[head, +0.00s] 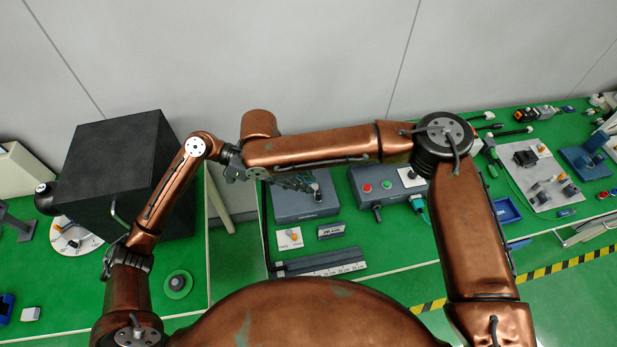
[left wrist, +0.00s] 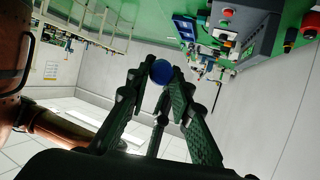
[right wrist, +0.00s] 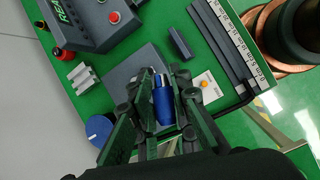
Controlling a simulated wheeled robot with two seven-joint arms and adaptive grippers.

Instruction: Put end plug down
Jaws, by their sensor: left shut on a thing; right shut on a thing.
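My right gripper (right wrist: 163,100) is shut on a blue cylinder with a silver top (right wrist: 162,100) in the right wrist view. It is above the low grey box (right wrist: 150,62). In the head view my right gripper (head: 298,183) is over the grey box (head: 305,205), and its fingers hide what it holds. My left gripper (left wrist: 161,75) is shut on a round blue piece (left wrist: 161,71), seen end-on at the fingertips in the left wrist view. In the head view my left gripper (head: 233,160) is left of the right one. I cannot tell which blue piece is the end plug.
A button box (head: 388,184) stands right of the grey box. A small dark block (head: 331,230), a card with an orange spot (head: 289,238) and a ruler rail (head: 320,266) lie in front. A black cabinet (head: 112,165) stands left. Green bench shows beside the rail.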

